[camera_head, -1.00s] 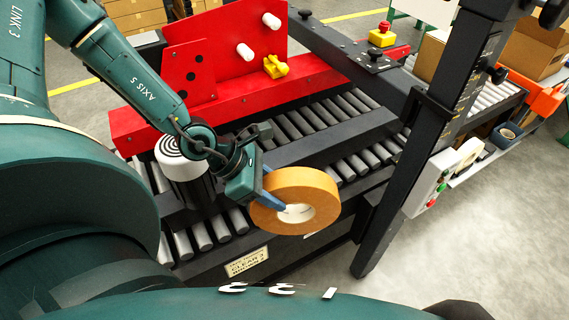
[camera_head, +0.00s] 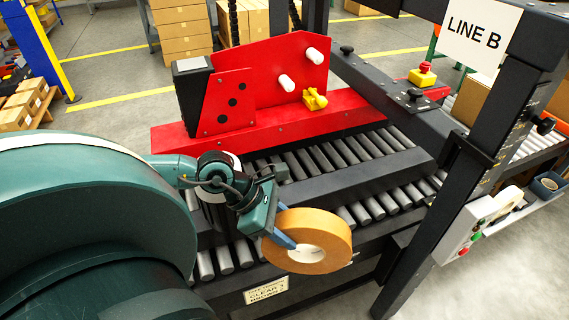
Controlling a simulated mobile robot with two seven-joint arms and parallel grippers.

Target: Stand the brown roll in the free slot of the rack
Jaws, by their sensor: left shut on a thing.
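The brown roll (camera_head: 325,224) is a wide tan-orange ring with a pale core. My left gripper (camera_head: 283,239) is shut on its left side and holds it tilted, with one face toward me, in front of the machine's rollers. The roll hides part of the front rail. What seems to be the rack (camera_head: 524,212) is at the right edge behind the post. My right gripper is not in view.
A black post (camera_head: 450,190) with a control box (camera_head: 466,231) stands between the held roll and the rack. Red plates (camera_head: 262,95) rise behind the roller bed (camera_head: 300,163). A small label plate (camera_head: 266,290) is on the front rail. Grey floor at lower right is clear.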

